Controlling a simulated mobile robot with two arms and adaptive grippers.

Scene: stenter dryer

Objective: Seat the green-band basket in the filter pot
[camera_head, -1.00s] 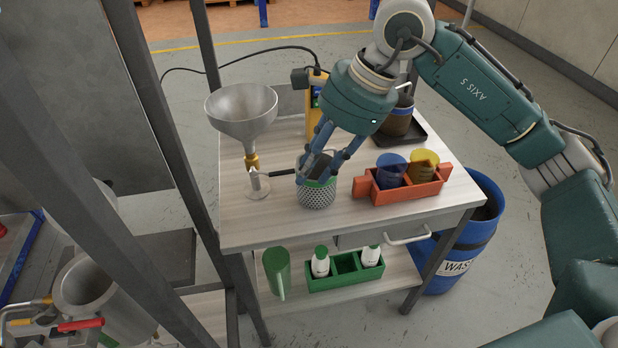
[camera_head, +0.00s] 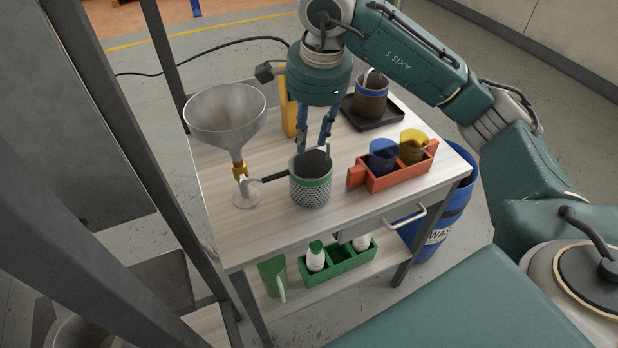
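The green-band basket (camera_head: 311,190) is a perforated metal cup with a green band and a dark handle pointing left. It stands upright on the cart's top. My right gripper (camera_head: 313,146) points down at the basket's rear rim, its two blue fingers apart with a gap between them. The rim hides the fingertips, so contact is unclear. My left gripper is not in view.
A metal funnel (camera_head: 225,118) on a stand is left of the basket. A red caddy (camera_head: 397,177) with blue and yellow cups stands to the right. A dark tray (camera_head: 384,121) holds a blue-band pot (camera_head: 371,98). Dark frame posts (camera_head: 178,140) stand left of the cart.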

